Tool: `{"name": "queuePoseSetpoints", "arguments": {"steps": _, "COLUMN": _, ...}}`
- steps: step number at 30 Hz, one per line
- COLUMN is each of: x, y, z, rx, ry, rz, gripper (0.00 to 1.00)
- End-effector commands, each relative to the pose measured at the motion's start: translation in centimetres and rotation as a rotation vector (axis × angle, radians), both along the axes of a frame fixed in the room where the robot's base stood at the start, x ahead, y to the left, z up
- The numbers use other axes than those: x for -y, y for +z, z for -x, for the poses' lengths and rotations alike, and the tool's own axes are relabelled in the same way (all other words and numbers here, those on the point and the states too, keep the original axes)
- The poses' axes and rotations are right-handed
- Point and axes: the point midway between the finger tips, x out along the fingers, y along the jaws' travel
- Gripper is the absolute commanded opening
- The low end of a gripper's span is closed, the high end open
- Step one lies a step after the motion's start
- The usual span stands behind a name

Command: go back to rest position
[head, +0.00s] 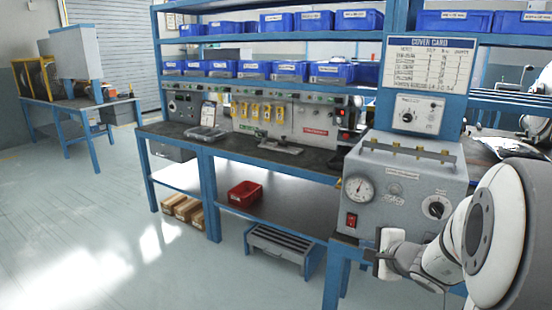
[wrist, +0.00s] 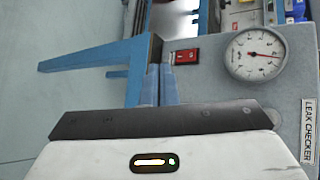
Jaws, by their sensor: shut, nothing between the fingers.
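My gripper (head: 376,257) is at the lower right of the head view, shut and empty. It is in front of the lower part of the grey leak checker box (head: 405,180), left of my white arm. I cannot tell whether it touches the box. The wrist view shows the white hand and a dark bar along the bottom, with the leak checker (wrist: 296,80) beyond it, turned sideways. Its round gauge (wrist: 255,55) and red switch (wrist: 186,56) are close by.
A blue-framed bench (head: 210,165) with blue bins (head: 277,22) on shelves runs across the middle. A red bin (head: 244,194) is on its lower shelf. A cover card (head: 430,66) stands above the leak checker. The floor (head: 90,235) at left is clear.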

Motion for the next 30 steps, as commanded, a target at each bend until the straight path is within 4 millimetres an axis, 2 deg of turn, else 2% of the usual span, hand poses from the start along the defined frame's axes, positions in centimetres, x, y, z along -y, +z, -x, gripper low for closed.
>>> {"name": "queuePoseSetpoints", "arguments": {"steps": 1, "x": -2.5, "y": 2.5, "z": 0.7, "rx": -0.007, "ry": 0.093, "rz": 0.039, "gripper": 0.0}}
{"name": "queuePoseSetpoints", "arguments": {"steps": 6, "x": -9.7, "y": 6.2, "z": 4.8, "rx": -0.069, "ry": 0.42, "rz": 0.194, "gripper": 0.0}}
{"name": "queuePoseSetpoints", "arguments": {"steps": 9, "x": -12.7, "y": 7.8, "z": 7.9, "rx": -0.115, "ry": 0.599, "rz": 0.302, "gripper": 0.0}}
{"name": "queuePoseSetpoints", "arguments": {"steps": 12, "x": -14.6, "y": 9.2, "z": 11.2, "rx": -0.168, "ry": 0.761, "rz": 0.422, "gripper": 0.0}}
{"name": "queuePoseSetpoints", "arguments": {"steps": 16, "x": -15.5, "y": 11.0, "z": 15.3, "rx": -0.242, "ry": 0.948, "rz": 0.603, "gripper": 0.0}}
{"name": "queuePoseSetpoints", "arguments": {"steps": 21, "x": -14.4, "y": 13.4, "z": 19.7, "rx": -0.342, "ry": 1.129, "rz": 0.865, "gripper": 0.0}}
{"name": "queuePoseSetpoints", "arguments": {"steps": 25, "x": -12.9, "y": 15.1, "z": 21.6, "rx": -0.4, "ry": 1.204, "rz": 1.037, "gripper": 0.0}}
{"name": "queuePoseSetpoints", "arguments": {"steps": 30, "x": -11.5, "y": 16.1, "z": 22.6, "rx": -0.442, "ry": 1.243, "rz": 1.163, "gripper": 0.0}}
